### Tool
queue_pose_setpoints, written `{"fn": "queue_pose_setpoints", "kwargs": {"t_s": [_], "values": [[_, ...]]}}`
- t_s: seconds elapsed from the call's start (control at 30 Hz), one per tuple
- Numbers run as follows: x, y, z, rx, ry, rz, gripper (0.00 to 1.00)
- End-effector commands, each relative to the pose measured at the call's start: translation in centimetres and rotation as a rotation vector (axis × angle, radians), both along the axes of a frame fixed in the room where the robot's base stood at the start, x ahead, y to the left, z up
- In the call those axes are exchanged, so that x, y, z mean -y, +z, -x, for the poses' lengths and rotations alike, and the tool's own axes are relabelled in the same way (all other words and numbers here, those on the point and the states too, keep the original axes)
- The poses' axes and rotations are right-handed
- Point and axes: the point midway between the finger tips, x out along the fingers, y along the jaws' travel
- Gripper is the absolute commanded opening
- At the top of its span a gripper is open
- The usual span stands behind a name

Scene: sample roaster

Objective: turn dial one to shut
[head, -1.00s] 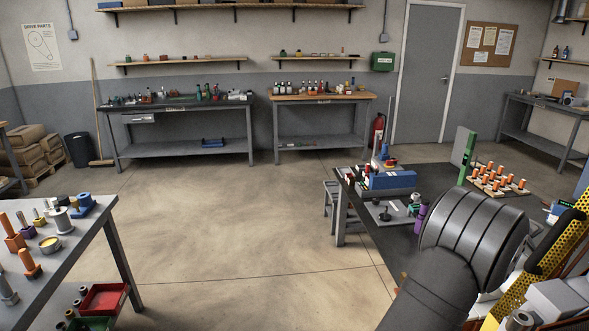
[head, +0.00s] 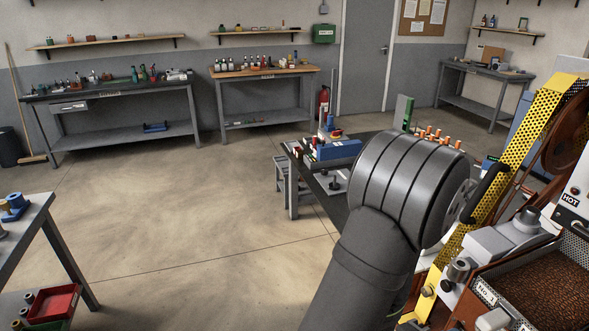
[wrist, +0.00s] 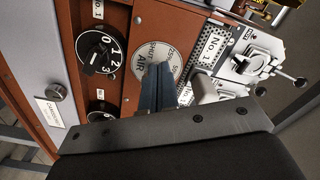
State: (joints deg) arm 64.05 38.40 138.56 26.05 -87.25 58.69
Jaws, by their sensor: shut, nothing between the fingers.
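In the wrist view a round pale dial plate (wrist: 148,48), lettered AIR and SHUT, sits on the brown panel. My gripper (wrist: 158,68) is shut and empty, its blue-grey fingers in front of this plate and covering its middle. I cannot tell whether they touch it, and I see no pointer. A black dial (wrist: 98,54) numbered 0 to 3 is to the left under a No. 1 tag (wrist: 97,9). Another No. 1 tag (wrist: 211,47) is right of the AIR plate. In the head view my arm hides my gripper.
A second black dial (wrist: 100,112) shows below the numbered one. A metal lever block (wrist: 252,62) and a grey rounded part (wrist: 203,90) lie to the right. In the head view the roaster's bean tray (head: 550,292) and yellow perforated guard (head: 535,140) stand right of my arm.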

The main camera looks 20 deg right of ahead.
Motion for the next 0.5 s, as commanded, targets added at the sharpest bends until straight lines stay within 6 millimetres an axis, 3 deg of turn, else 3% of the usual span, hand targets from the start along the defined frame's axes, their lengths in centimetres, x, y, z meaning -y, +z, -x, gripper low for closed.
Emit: {"fn": "queue_pose_setpoints", "kwargs": {"t_s": [0.5], "values": [[0.97,0.03,0.03,0.0,0.0,0.001,0.0]]}}
